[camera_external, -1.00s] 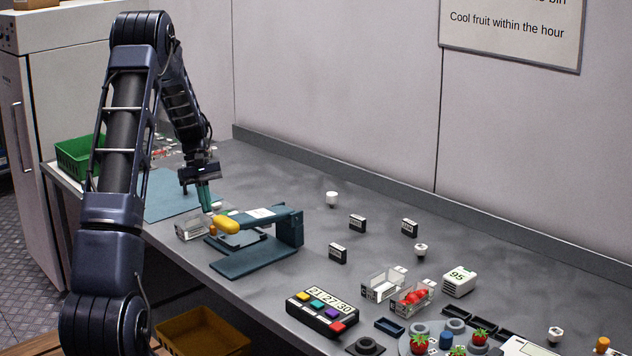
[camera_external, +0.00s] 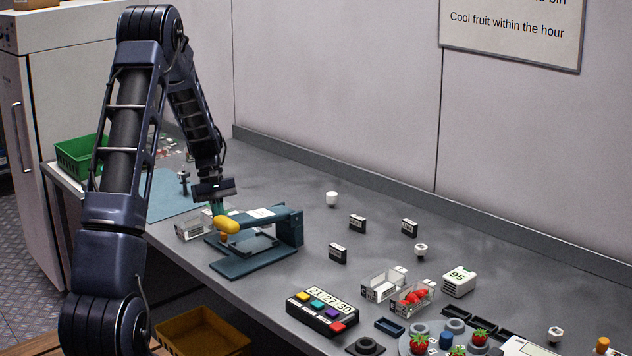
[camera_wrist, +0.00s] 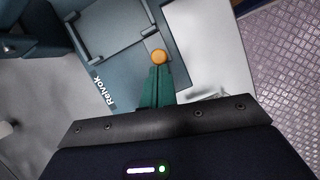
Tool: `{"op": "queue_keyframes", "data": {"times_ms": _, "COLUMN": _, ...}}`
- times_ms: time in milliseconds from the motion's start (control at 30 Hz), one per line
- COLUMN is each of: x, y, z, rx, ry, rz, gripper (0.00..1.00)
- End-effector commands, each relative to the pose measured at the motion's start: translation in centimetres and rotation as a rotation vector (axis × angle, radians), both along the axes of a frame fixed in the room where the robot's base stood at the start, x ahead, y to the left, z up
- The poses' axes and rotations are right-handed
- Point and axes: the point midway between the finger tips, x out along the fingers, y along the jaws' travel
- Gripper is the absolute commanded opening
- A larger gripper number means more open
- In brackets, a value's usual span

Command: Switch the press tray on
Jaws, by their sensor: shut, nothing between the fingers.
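The teal press (camera_external: 285,225) stands on the counter with a yellow handle (camera_external: 229,222) at its left end. Its flat tray (camera_external: 262,243) lies low under the arm of the press, and it also shows in the wrist view (camera_wrist: 118,28). An orange knob (camera_external: 224,237) sits at the tray's near-left edge. In the wrist view, the orange knob (camera_wrist: 159,56) is right at the fingertips. My gripper (camera_external: 216,209) is shut and empty, its green fingers pointing down just behind the yellow handle. The handle partly hides the fingertips, and I cannot tell whether they touch the knob.
A clear punnet (camera_external: 191,229) stands left of the press. A button box (camera_external: 322,311), small black blocks (camera_external: 357,223) and a white timer (camera_external: 459,281) lie to the right. A green basket (camera_external: 75,158) is at the far left. The counter behind the press is fairly clear.

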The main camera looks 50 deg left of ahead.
Motion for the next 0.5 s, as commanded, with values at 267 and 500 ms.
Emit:
{"op": "queue_keyframes", "data": {"times_ms": 267, "x": -0.1, "y": -4.0, "z": 0.0, "rx": 0.001, "ry": 0.0, "rz": 0.001, "gripper": 0.0}}
{"op": "queue_keyframes", "data": {"times_ms": 500, "x": -0.1, "y": -4.1, "z": -0.1, "rx": 0.0, "ry": 0.001, "rz": 0.002, "gripper": 0.0}}
